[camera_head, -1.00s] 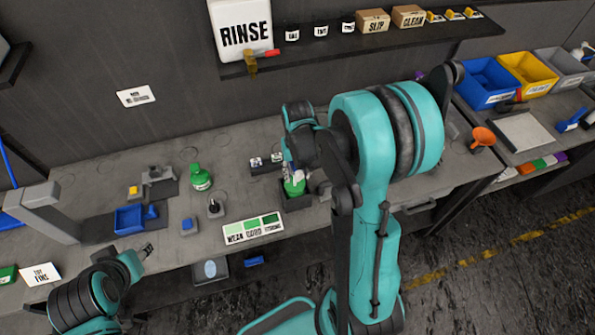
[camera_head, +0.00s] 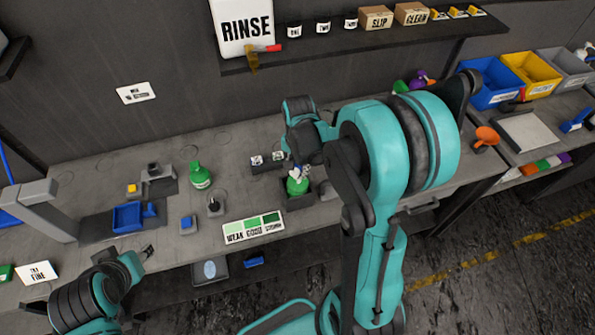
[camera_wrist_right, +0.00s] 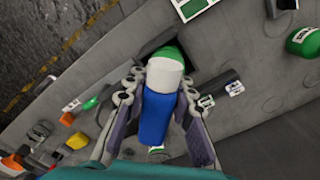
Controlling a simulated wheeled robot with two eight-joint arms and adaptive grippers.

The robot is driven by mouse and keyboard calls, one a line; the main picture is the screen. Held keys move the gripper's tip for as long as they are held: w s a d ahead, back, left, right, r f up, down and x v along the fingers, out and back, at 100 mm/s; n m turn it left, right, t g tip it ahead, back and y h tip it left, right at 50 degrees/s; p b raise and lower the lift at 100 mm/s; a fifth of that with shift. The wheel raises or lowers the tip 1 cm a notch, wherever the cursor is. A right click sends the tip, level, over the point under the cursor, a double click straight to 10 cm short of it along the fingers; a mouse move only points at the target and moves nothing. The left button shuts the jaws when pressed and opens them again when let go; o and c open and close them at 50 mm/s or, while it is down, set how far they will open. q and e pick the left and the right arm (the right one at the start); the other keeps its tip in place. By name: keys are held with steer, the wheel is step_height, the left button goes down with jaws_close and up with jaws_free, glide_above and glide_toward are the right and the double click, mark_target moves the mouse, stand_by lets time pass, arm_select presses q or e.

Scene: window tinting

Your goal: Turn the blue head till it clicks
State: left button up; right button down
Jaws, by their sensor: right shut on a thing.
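The blue head (camera_wrist_right: 155,117) with a white collar (camera_wrist_right: 164,73) sits on a green bottle (camera_wrist_right: 172,52) in the right wrist view. My right gripper (camera_wrist_right: 160,88) has its fingers on both sides of the head and is shut on it. In the head view the green bottle (camera_head: 297,186) stands in a dark holder (camera_head: 299,203) on the bench, just below my right gripper (camera_head: 298,172); the arm partly covers the head there. My left gripper (camera_head: 147,251) is low at the left by the bench's front edge; its jaws are too small to read.
Another green bottle (camera_head: 200,176) stands left on the bench. A shade card (camera_head: 252,228) with green patches lies at the front edge. A blue tray (camera_head: 127,217) lies further left. A shelf (camera_head: 350,48) with a RINSE jug (camera_head: 244,27) runs along the wall.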

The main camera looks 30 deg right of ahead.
steer(key=shift+d, duration=0.15)
steer(key=c, duration=1.4)
jaws_free()
steer(key=shift+o, duration=1)
steer(key=shift+d+f, duration=0.1)
step_height(320, 180, up, 12)
steer(key=shift+r, duration=0.1)
